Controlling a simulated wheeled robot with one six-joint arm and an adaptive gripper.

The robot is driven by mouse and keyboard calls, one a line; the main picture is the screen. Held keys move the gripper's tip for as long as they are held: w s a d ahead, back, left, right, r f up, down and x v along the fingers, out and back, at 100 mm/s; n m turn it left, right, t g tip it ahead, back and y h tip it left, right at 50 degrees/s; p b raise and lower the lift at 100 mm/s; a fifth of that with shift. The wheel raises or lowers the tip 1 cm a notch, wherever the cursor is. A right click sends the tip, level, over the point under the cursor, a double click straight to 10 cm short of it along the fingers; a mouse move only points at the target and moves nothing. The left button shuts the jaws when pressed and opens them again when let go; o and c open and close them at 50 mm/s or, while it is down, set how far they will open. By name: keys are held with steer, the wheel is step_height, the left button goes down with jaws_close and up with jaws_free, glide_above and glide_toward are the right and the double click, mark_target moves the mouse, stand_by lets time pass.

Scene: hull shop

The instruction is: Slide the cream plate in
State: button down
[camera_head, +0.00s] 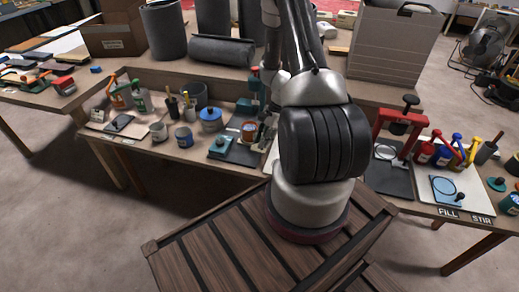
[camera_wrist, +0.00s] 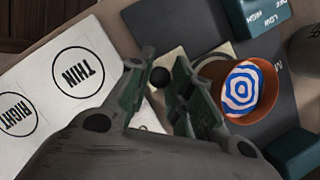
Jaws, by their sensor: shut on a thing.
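In the wrist view, my gripper (camera_wrist: 164,70) has its two fingers closed about a small dark round knob (camera_wrist: 160,78). The cream plate (camera_wrist: 168,57) lies flat beneath the fingers, and the knob appears to belong to it. The fingers hide much of the plate. To its right is an orange-brown pot (camera_wrist: 268,97) with a blue and white swirl inside, on a dark base (camera_wrist: 282,72). The plate's far side reaches near the pot's rim; I cannot tell how far it goes in. In the head view my arm hides the plate.
A teal block (camera_wrist: 256,16) marked LOW and HIGH stands behind the pot.

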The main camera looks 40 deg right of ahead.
steer(key=w+d, duration=0.1)
steer(key=d, duration=0.1)
steer(key=w+d, duration=0.4)
steer(key=d, duration=0.1)
steer(key=shift+w+r, duration=0.1)
steer(key=shift+w, duration=0.1)
steer(key=c, duration=1.3)
jaws_free()
steer(key=v, duration=1.2)
steer(key=shift+a, duration=0.15)
